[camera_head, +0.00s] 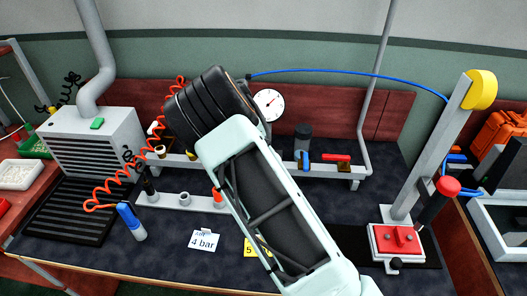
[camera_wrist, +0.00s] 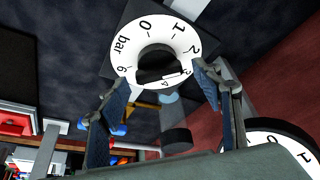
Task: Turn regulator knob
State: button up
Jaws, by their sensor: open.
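In the wrist view, the dark regulator knob (camera_wrist: 154,66) sits in the middle of a white dial ring (camera_wrist: 184,32) marked in bar. A pale mark on the knob lies near the 4. My gripper (camera_wrist: 160,80) is open and empty, with one finger on each side of the knob and a visible gap at both. In the head view the knob and fingers are hidden behind my arm. A round white pressure gauge (camera_head: 268,103) stands beside my wrist; a gauge face (camera_wrist: 278,148) also shows at lower right in the wrist view. A "4 bar" card (camera_head: 204,240) lies on the bench.
A pipe rail with a blue valve (camera_head: 302,160) and red lever (camera_head: 336,158) runs right of my wrist. A coiled orange hose (camera_head: 108,192) hangs at left. A yellow card (camera_head: 252,248) is partly covered by my arm. A red-topped lever fixture (camera_head: 396,239) stands at right.

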jog(key=v, duration=1.2)
